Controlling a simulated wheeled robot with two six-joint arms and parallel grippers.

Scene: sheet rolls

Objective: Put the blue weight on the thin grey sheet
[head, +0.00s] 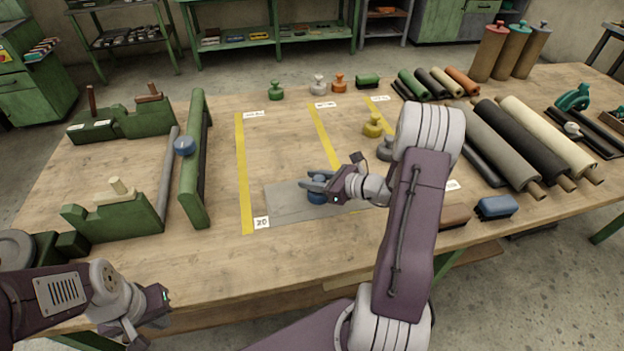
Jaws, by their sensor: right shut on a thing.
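The thin grey sheet (283,207) lies flat on the table between the yellow strips, and my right arm hides its right part. The blue weight (317,198) is over the sheet, within its outline. My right gripper (317,183) is shut on the weight's top from above. I cannot tell whether the weight's base touches the sheet. My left gripper (140,330) is low at the left, off the table's front edge and away from the sheet; its fingers are too unclear to tell open from shut.
Yellow (373,126) and grey (386,150) weights stand behind my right arm. Green (276,91), white (318,86) and orange (339,84) weights stand at the back. A long green bar (194,165) is left of the sheet. Sheet rolls (500,147) lie at right.

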